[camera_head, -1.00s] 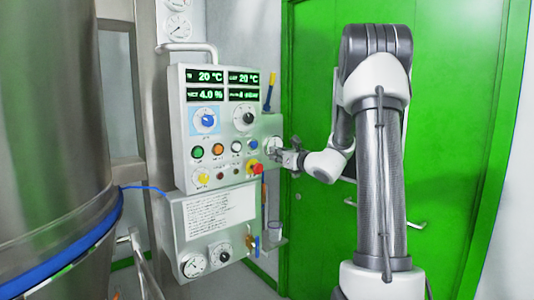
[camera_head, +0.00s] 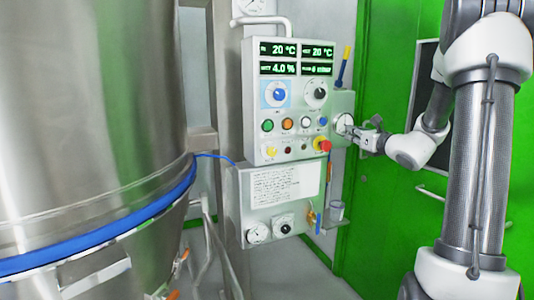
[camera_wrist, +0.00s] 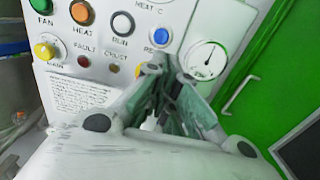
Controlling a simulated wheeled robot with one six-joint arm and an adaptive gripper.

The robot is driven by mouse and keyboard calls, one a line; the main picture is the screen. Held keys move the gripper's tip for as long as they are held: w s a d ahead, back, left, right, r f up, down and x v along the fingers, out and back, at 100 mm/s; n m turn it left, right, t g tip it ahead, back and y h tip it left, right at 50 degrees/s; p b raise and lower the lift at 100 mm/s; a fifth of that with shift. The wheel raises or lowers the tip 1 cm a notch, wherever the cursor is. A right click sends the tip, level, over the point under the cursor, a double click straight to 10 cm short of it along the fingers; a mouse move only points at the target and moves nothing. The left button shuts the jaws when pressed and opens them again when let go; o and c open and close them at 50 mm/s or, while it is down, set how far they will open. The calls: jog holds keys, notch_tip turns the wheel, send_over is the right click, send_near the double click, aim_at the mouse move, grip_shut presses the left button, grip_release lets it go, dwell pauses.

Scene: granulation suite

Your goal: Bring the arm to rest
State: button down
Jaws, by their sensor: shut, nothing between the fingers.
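My arm stands at the right in the head view. Its gripper (camera_head: 352,128) points left at the right edge of the control panel (camera_head: 262,100), close to the round gauge on the panel's side box. In the wrist view my gripper (camera_wrist: 165,72) has its fingers together with nothing between them, in front of the panel below the blue button and beside the gauge (camera_wrist: 207,58). Whether the fingertips touch the panel cannot be told.
A large steel vessel (camera_head: 85,120) with a blue band fills the left. A red emergency knob (camera_head: 322,144) sits on the panel near my gripper. A green door (camera_head: 400,205) with a handle (camera_head: 432,192) stands behind my arm. Grey floor (camera_head: 310,275) shows below the panel.

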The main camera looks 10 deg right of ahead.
jog(key=s+a+f+n+g+y, duration=0.1)
jog(key=s+a+f+n+g, duration=0.3)
jog(key=s+n, duration=0.3)
jog(key=s+a+f+n+g+y, duration=0.1)
jog(key=s+a+f+n+g, duration=0.35)
jog(key=s, duration=0.35)
jog(key=s+a+f+n+g+y, duration=0.2)
jog(key=s+a+f+n+g, duration=0.15)
jog(key=s+n, duration=0.4)
jog(key=s+d+r+n+g+h, duration=0.1)
jog(key=s+n+g+h, duration=0.15)
jog(key=s+n, duration=0.35)
jog(key=s+d+n+g+h, duration=0.1)
jog(key=s+d+n+h, duration=0.15)
jog(key=s, duration=0.45)
notch_tip(320, 180, up, 6)
jog(key=s+a+n+t+h, duration=0.2)
jog(key=n, duration=0.4)
jog(key=shift+s+a, duration=0.25)
jog(key=shift+s, duration=0.1)
